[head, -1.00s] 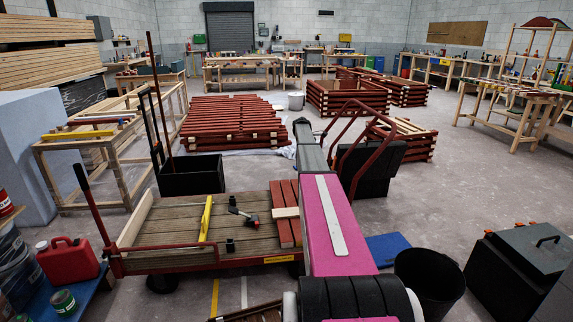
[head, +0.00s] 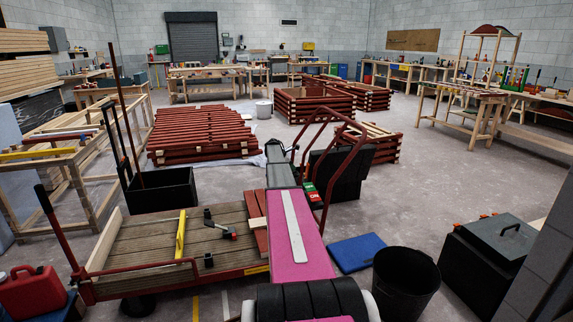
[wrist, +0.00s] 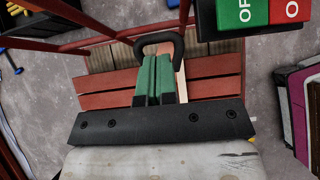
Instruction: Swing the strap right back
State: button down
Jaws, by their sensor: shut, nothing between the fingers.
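In the wrist view my gripper (wrist: 157,60) has its green fingers pressed together with nothing between them. A dark arched loop (wrist: 160,38) shows at the fingertips; I cannot tell whether it is the strap or whether the fingers touch it. Beyond the fingers are red boards (wrist: 215,92) lying over brown decking. A green and red switch box (wrist: 268,12) is at the upper right of the wrist view, and it also shows in the head view (head: 310,191) beside my arm. My arm hides the gripper in the head view. I cannot pick out a strap for sure.
A red tubular frame (head: 357,150) with a dark panel (head: 335,175) stands right of my arm. A low decked trolley (head: 150,240) is on the left. A black bucket (head: 405,283), blue mat (head: 356,252) and dark box (head: 490,258) stand right. Floor beyond them is clear.

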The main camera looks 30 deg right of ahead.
jog(key=shift+x, duration=1.15)
jog(key=s+d+y, duration=0.1)
jog(key=s+d, duration=0.1)
jog(key=d, duration=0.6)
jog(key=shift+d+f, duration=0.15)
jog(key=shift+f, duration=0.15)
